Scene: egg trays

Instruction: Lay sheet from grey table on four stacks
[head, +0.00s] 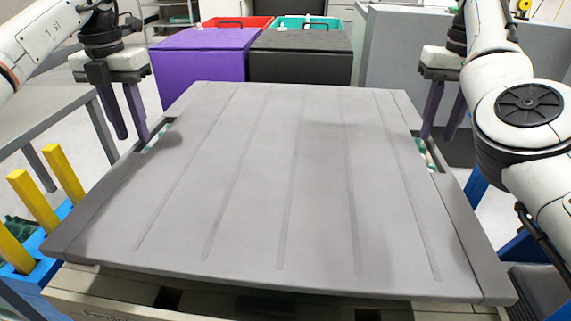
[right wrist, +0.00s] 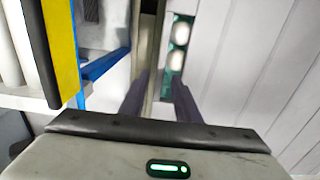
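The grey ribbed sheet (head: 330,190) lies flat and wide in front of me. It hides most of what is under it. Teal trays with white eggs show through gaps at its sides, one in the right wrist view (right wrist: 180,45); the sheet also fills the right of that view (right wrist: 245,60). My left gripper (head: 131,138) is at the sheet's left side, its purple fingers apart. My right gripper (head: 438,138) is at the right side, fingers apart; they also show in the right wrist view (right wrist: 160,98). A narrow strip runs between them. Contact cannot be told.
A purple box (head: 203,62) and a black box (head: 300,58) stand behind the sheet. A grey table (head: 45,115) is at the left. A blue rack with yellow posts (head: 35,205) stands front left. A beige crate edge (head: 110,290) shows under the sheet's front.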

